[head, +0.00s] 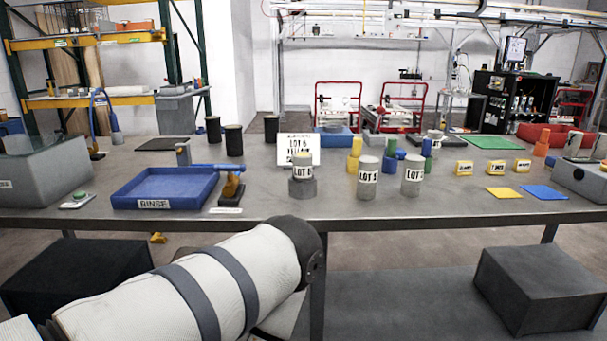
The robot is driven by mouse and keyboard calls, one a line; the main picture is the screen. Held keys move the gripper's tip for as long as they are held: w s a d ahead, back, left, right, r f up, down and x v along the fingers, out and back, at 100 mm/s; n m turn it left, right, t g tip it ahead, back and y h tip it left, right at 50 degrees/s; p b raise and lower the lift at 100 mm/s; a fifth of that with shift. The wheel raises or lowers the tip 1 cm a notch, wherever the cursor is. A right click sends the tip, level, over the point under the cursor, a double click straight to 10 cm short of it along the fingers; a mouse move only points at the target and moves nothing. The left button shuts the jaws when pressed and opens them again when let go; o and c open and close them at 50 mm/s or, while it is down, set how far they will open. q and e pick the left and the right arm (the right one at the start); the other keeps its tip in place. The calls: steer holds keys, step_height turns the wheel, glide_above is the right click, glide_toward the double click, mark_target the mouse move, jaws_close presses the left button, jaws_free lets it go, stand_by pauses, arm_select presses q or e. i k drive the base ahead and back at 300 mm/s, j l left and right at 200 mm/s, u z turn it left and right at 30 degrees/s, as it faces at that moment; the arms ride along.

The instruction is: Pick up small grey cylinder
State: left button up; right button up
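Several grey cylinders with white LOT labels stand upright near the front middle of the table (250,208). A short, narrow one (303,160) at left sits on or just behind a wider grey round piece; I cannot tell which. Two larger grey cylinders, one in the middle (367,192) and one at right (413,190), stand beside each other. Another small grey cylinder (435,134) stands farther back and is partly hidden. Neither gripper shows. A white padded link of my arm lies in front of the table, below its edge.
A white sign (298,149) stands behind the short cylinder. Yellow, green and blue pieces (390,150) stand close behind the larger cylinders. Yellow blocks (493,170) and mats (545,191) lie right.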

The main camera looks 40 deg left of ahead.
mark_target(302, 161)
steer(key=i+j+u, duration=0.2)
steer(key=u, duration=0.2)
steer(key=i+j+u, duration=0.1)
steer(key=i+u, duration=0.5)
steer(key=u, duration=0.25)
